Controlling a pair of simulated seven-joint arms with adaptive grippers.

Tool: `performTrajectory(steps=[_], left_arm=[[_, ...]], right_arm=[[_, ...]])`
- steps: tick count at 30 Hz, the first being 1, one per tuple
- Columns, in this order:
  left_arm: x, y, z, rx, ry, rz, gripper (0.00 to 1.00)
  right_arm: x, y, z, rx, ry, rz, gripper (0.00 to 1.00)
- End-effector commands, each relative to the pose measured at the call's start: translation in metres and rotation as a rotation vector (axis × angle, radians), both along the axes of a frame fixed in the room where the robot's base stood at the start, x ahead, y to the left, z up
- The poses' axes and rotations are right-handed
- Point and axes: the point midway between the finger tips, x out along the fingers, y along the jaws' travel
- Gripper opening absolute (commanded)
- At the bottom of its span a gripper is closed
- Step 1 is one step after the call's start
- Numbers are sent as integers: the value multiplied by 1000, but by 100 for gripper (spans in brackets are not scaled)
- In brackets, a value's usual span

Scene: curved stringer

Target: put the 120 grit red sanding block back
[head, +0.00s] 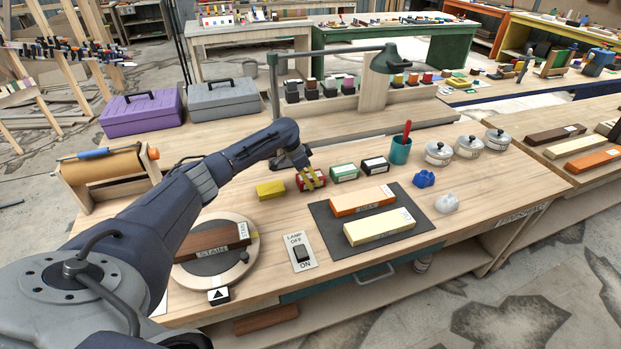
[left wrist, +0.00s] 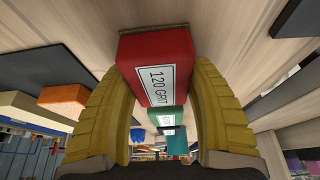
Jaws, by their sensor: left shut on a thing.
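The red sanding block (head: 309,182) is between the yellow fingers of my left gripper (head: 314,177), at the back of the bench. In the left wrist view the red block (left wrist: 157,60) shows a white "120 GRIT" label, with a finger of my left gripper (left wrist: 155,110) against each side. A dark strip on the wood lies at the block's far end. The block is at or very near the bench top; I cannot tell if it touches. My right gripper is not in view.
A yellow block (head: 270,189) stands left of the red one. Green (head: 345,172) and black (head: 375,165) blocks stand right. A dark mat (head: 328,228) with orange and yellow stones lies in front. A teal cup (head: 400,151) and a lamp (head: 388,62) stand nearby.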

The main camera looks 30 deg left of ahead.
Motion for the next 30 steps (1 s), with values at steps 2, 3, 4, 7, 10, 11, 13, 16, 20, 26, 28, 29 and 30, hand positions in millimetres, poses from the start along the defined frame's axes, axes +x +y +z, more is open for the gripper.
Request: performTrajectory(steps=[2,3,4,7,10,11,13,16,20,26,28,29,30], left_arm=[[0,0,1,-1,-1,0,19],[0,0,1,-1,-1,0,19],[0,0,1,-1,-1,0,19],[0,0,-1,-1,-1,0,19],[0,0,-2,0,0,-1,63],[0,0,-2,0,0,-1,66],[0,0,-2,0,0,-1,74],[0,0,-2,0,0,0,78],[0,0,-2,0,0,0,78],[-1,2,6,0,-1,0,78],[-3,4,14,1,-3,-1,78],[-5,5,18,1,-2,0,78],[-7,7,24,0,-3,0,78]], right_arm=[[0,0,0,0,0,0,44],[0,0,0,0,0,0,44],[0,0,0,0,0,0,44],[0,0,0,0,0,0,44],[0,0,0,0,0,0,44],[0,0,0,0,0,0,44],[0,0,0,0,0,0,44],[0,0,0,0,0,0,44],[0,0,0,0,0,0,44],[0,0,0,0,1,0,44],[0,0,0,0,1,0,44],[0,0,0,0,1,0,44],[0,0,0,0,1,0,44]])
